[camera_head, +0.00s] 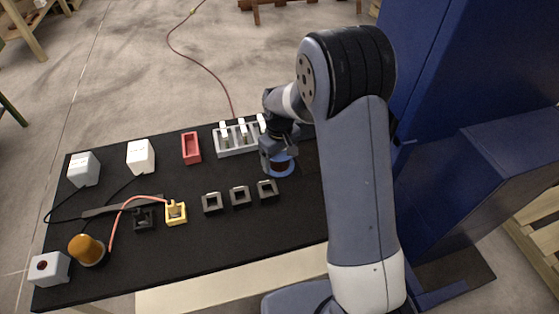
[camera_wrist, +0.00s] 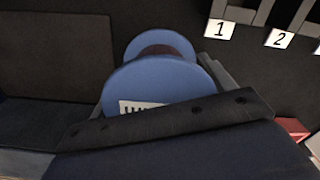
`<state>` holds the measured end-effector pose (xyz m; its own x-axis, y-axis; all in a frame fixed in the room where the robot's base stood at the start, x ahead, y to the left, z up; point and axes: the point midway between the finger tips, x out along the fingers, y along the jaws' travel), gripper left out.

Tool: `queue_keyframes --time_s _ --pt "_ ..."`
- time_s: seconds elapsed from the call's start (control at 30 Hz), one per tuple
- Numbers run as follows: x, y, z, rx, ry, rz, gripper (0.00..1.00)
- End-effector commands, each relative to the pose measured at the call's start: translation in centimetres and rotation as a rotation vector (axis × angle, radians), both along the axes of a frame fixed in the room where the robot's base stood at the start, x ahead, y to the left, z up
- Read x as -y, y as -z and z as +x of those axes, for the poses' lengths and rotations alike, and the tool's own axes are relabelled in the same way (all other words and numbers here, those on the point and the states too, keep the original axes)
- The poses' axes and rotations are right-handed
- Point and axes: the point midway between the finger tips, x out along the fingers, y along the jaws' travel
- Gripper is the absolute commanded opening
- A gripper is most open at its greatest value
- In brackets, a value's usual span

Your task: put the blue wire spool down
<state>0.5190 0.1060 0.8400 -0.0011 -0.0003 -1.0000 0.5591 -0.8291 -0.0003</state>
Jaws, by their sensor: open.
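The blue wire spool (camera_head: 284,168) is on or just above the black table mat, under my gripper (camera_head: 278,160), towards the right of the mat. The wrist view shows the spool (camera_wrist: 158,84) close up, with two blue flanges, a dark reddish winding between them and a white label with dark bars on the near flange. My gripper is open around or right beside the spool. A dark bar of the gripper crosses in front of the near flange and hides its lower part. Whether the spool's underside touches the mat is hidden.
A white slotted rack (camera_head: 237,149) is just behind-left of the gripper; its number labels show in the wrist view (camera_wrist: 219,29). A red bin (camera_head: 191,148), several small dark holders (camera_head: 240,196), a yellow holder (camera_head: 176,213) and an orange beacon (camera_head: 86,250) stand further left.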

Motion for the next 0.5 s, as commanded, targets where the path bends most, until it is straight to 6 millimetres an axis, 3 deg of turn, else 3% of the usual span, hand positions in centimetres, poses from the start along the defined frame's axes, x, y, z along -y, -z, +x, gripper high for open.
queue_keyframes --time_s 0.17,0.5 --pt "-0.01 -0.13 0.01 0.001 0.0 0.001 0.76" --pt "-0.02 -0.15 0.03 0.001 0.0 0.001 0.48"
